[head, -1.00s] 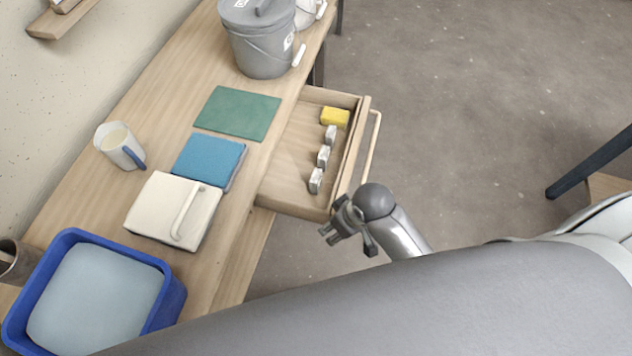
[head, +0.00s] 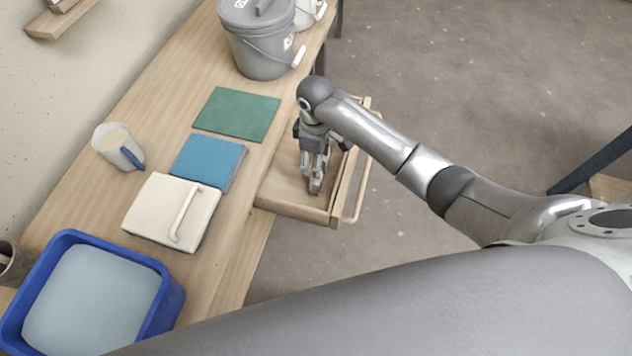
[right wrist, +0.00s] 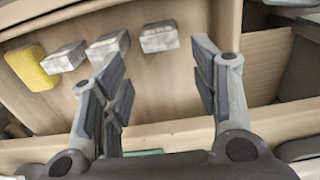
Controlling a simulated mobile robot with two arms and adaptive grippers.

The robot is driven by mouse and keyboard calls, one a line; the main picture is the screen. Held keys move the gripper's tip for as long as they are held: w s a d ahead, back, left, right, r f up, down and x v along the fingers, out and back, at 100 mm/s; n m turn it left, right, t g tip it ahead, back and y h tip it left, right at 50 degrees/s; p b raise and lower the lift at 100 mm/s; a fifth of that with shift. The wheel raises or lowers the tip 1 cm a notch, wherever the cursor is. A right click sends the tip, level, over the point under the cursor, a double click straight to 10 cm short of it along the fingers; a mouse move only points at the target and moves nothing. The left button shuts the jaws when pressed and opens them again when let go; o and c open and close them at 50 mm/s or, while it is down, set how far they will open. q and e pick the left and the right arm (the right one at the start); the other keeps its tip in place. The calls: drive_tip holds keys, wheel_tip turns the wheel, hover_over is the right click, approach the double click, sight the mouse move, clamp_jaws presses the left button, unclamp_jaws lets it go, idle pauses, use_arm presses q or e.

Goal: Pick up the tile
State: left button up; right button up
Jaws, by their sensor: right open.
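Three small grey-white stone-like blocks lie in a row in the open wooden drawer; in the right wrist view they are a left one (right wrist: 65,57), a middle one (right wrist: 107,46) and a right one (right wrist: 158,38). I cannot tell for certain which piece is the tile. My right gripper (head: 316,182) is over the drawer, pointing down, and in the head view it hides most of the blocks. In the right wrist view the gripper (right wrist: 161,72) is open and empty, with the right block just beyond the gap between its fingers. My left gripper is not in view.
The drawer (head: 290,208) has raised walls and a front handle. A yellow sponge-like block (right wrist: 33,67) lies beside the row. On the bench are a green sheet (head: 237,113), blue slab (head: 208,161), white handled board (head: 150,215), jug (head: 118,147), blue tub (head: 170,300) and grey bucket (head: 262,50).

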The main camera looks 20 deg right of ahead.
sight(316, 183)
wheel_tip(316, 183, down, 10)
drive_tip(key=shift+d+b, duration=0.1)
drive_tip(key=shift+b, duration=0.4)
drive_tip(key=c, duration=0.9)
